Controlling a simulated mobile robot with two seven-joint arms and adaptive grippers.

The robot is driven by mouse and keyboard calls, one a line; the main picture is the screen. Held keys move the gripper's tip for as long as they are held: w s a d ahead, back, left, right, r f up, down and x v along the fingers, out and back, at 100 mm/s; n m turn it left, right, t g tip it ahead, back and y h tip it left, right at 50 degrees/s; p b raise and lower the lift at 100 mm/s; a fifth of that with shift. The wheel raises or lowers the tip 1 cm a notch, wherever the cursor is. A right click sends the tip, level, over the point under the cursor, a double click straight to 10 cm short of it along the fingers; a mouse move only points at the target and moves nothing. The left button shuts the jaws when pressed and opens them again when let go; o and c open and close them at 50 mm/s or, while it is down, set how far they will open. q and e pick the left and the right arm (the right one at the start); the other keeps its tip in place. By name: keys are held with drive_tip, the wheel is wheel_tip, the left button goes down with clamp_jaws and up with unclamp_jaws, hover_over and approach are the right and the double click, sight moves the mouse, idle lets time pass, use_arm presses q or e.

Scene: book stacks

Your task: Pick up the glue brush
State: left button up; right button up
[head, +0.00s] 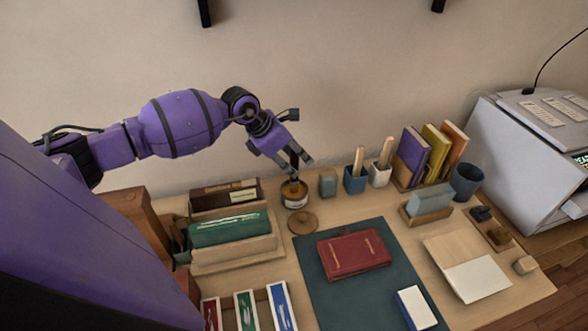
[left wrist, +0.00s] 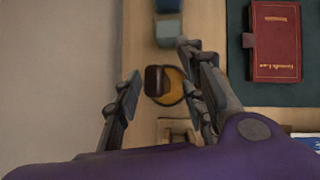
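A small round jar (head: 294,195) with amber contents stands near the back edge of the desk. My left gripper (head: 301,169) points down just above it, fingers apart. In the left wrist view the amber jar (left wrist: 174,94) lies between the open fingers (left wrist: 162,72). A dark brown upright piece (left wrist: 154,80) shows over the jar there, apart from both fingers; it looks like the glue brush seen end-on, though I cannot be sure. In the head view the fingers hide most of it. My right gripper is not in view.
A round wooden lid (head: 302,222) lies in front of the jar. A grey-green block (head: 328,183) and two brush or tool cups (head: 355,181) stand close to its right. A book rack (head: 238,252) is at left. A red book (head: 353,254) lies on the green mat (head: 322,291).

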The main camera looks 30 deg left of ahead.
use_arm(q)
drive_tip(key=shift+w+d+f, duration=0.1)
drive_tip(key=shift+f, duration=0.05)
clamp_jaws()
idle(0.4)
